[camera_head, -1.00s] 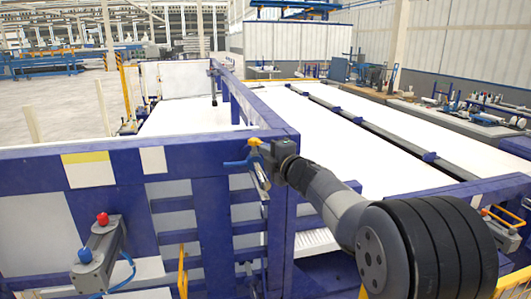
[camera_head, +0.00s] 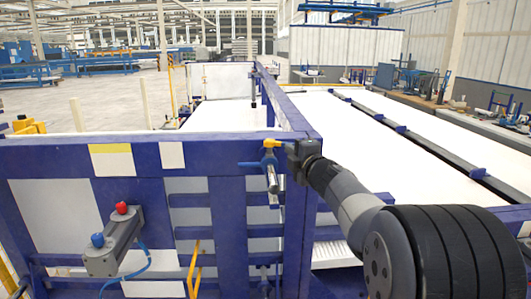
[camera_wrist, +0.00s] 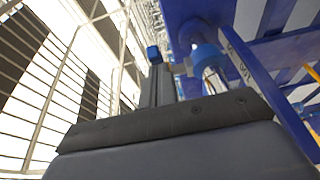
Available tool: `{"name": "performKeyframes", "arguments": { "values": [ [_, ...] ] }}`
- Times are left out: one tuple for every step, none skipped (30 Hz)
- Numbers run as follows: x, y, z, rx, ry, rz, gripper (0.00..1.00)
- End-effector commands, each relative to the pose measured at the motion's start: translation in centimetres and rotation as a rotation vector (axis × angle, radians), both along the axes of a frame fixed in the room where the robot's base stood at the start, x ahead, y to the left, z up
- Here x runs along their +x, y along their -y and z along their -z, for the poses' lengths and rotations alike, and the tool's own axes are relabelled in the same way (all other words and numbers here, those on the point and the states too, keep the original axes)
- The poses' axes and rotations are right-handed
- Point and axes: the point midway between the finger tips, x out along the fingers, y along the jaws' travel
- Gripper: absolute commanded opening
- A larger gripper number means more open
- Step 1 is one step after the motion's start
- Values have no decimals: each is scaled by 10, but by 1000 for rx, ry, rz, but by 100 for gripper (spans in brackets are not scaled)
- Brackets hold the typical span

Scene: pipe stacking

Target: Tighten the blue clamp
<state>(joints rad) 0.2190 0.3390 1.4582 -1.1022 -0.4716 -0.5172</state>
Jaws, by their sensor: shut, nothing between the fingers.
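The blue clamp (camera_head: 267,162) is on the blue frame's top rail near its corner, with a metal rod (camera_head: 272,181) hanging down. My gripper (camera_head: 286,146) is right beside its upper right side, close by a small yellow part (camera_head: 271,143). Whether they touch is unclear in the head view. In the wrist view, my gripper (camera_wrist: 160,78) is shut and empty, with the blue clamp part (camera_wrist: 206,57) just right of its fingertips. A small blue end piece (camera_wrist: 153,53) shows at the tips. The rest of the clamp is partly hidden.
The blue frame (camera_head: 70,160) fills the near left, with a grey box bearing a red button (camera_head: 121,208) and a blue button (camera_head: 97,240). White panels (camera_head: 350,150) lie behind.

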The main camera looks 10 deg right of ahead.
Motion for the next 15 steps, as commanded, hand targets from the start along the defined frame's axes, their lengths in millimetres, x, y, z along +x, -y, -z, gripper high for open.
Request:
{"name": "performKeyframes", "arguments": {
  "values": [
    [1,9,-1,1,-1,12,0],
    [2,11,-1,1,-1,14,0],
    [3,14,-1,1,-1,16,0],
    [4,16,-1,1,-1,17,0],
    [5,17,-1,1,-1,18,0],
    [7,20,-1,1,-1,18,0],
    [9,21,-1,1,-2,18,0],
    [11,22,-1,1,-2,18,0],
    [13,24,-1,1,-1,18,0],
    [14,25,-2,1,-1,17,0],
    [15,26,-2,1,0,17,0],
    [17,27,-1,1,-1,16,0],
    [19,28,-1,1,-1,16,0],
    [20,28,-1,1,-1,16,0],
    [22,29,-1,1,0,15,0]
  ]
}}
